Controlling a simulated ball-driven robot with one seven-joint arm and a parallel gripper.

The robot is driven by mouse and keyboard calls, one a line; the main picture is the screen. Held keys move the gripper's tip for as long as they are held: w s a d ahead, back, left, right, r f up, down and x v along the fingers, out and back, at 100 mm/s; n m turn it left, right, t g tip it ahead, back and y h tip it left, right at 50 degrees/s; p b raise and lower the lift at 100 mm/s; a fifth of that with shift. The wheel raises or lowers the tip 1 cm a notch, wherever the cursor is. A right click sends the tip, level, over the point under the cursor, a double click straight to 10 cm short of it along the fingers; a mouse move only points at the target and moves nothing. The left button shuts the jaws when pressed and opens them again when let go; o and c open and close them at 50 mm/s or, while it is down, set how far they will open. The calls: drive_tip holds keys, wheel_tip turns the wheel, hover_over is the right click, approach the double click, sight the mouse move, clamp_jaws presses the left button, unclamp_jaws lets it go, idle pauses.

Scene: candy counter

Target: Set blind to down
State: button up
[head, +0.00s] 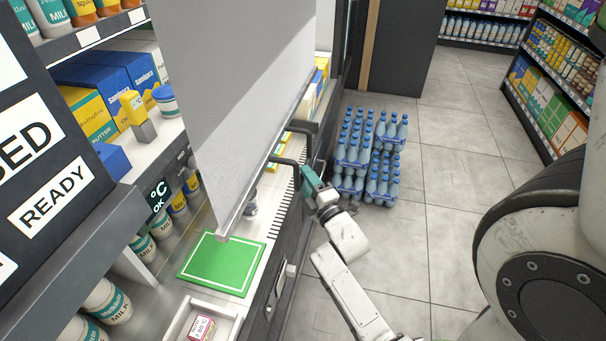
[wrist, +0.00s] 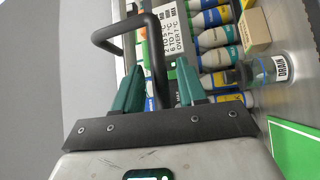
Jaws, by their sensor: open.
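The blind (head: 240,75) is a pale grey sheet hanging partway over the open front of the cooler, its bottom rail (head: 262,160) above the counter. It also fills the left of the wrist view (wrist: 50,70). A dark bent handle (head: 290,161) sticks out by the rail; in the wrist view the black handle (wrist: 128,27) curves out from the blind. My gripper (head: 308,177) is at the handle's outer end. In the wrist view its green fingers (wrist: 159,66) are apart, with a leg of the handle appearing between them. I cannot tell whether they touch it.
A green mat (head: 222,264) and a white tray (head: 205,310) lie on the counter below the blind. A clear DRAIN container (wrist: 272,68) and several bottles stand inside. Stacked blue bottle packs (head: 368,160) stand on the floor beyond my arm.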

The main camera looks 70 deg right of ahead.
drive_tip(key=shift+x, duration=1)
clamp_jaws()
